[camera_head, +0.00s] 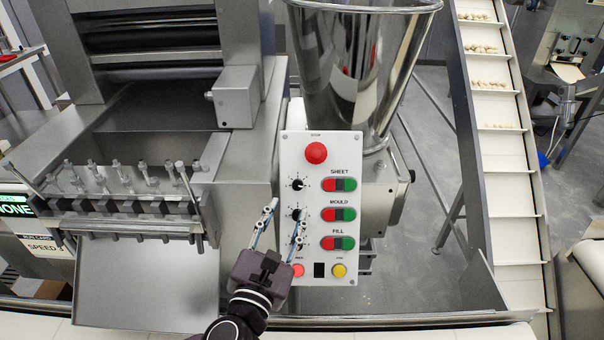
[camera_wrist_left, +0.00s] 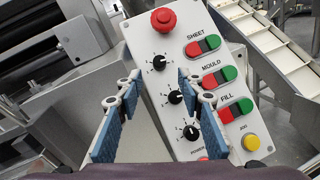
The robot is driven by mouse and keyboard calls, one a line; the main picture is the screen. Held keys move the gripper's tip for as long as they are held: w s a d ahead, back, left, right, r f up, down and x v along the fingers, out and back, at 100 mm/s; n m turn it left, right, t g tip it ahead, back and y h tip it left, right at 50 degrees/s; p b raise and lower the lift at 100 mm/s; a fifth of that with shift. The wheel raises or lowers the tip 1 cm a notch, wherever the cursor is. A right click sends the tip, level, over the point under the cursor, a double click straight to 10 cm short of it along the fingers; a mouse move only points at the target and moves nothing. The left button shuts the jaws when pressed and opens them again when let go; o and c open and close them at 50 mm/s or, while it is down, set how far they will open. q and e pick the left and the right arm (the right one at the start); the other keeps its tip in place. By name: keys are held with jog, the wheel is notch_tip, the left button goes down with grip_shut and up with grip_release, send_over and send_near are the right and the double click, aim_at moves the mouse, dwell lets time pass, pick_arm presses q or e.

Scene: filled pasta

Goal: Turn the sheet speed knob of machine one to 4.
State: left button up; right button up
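The white control panel (camera_head: 343,150) has three rows marked SHEET, MOULD and FILL. The black sheet speed knob (camera_head: 297,185) sits left of the SHEET buttons, and it shows in the left wrist view (camera_wrist_left: 159,61). The mould knob (camera_wrist_left: 175,97) and the fill knob (camera_wrist_left: 191,132) are below it. My left gripper (camera_head: 288,210) is open in front of the panel's lower left. Its fingertips show in the left wrist view (camera_wrist_left: 159,82), spread apart and just below the sheet knob. No finger visibly touches that knob; its exact setting is too small to read. My right gripper is not in view.
A red stop button (camera_head: 316,153) tops the panel. Red and green SHEET buttons (camera_head: 339,185) are beside the knob. A steel hopper (camera_head: 350,70) stands behind, and a conveyor (camera_head: 500,160) runs at right. A sign (camera_head: 44,247) at left bears the word SPEED.

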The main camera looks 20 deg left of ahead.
aim_at(297, 187)
pick_arm(q)
jog(key=w+p, duration=0.1)
jog(key=w, duration=0.6)
jog(key=shift+w+a+r+p, duration=0.1)
jog(key=shift+w+a+p, duration=0.05)
jog(key=shift+p, duration=0.25)
jog(key=shift+w, duration=0.1)
jog(key=c, duration=0.4)
grip_shut()
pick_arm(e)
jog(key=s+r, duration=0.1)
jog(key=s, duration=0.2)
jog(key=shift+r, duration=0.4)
